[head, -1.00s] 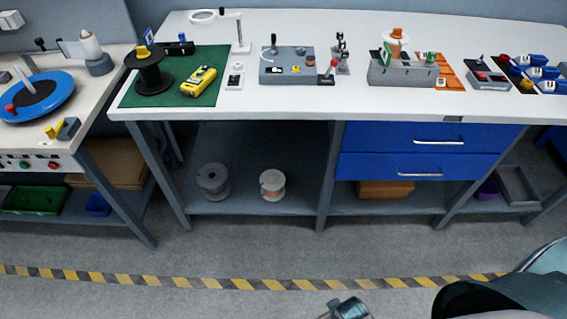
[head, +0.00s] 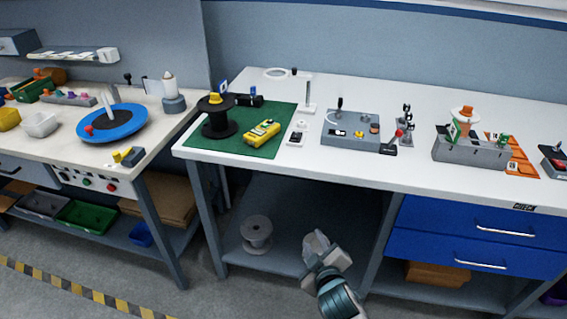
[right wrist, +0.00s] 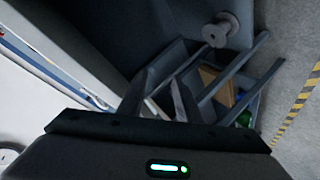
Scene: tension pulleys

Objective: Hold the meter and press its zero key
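The yellow meter (head: 262,133) lies on the green mat (head: 232,151) at the left end of the white bench in the head view. It has a dark face patch; its zero key is too small to make out. My right gripper (head: 317,243) is below and in front of the bench's front edge, well apart from the meter. In the right wrist view its two fingers (right wrist: 159,82) stand apart with nothing between them. The meter does not show clearly in that view. My left gripper is not in view.
A dark spool (head: 219,122) stands on the mat left of the meter. A small white switch box (head: 298,134) and a grey lever box (head: 350,130) are to its right. The white bench edge (head: 300,172) lies between my right gripper and the meter. A grey spool (head: 256,233) sits on the shelf below.

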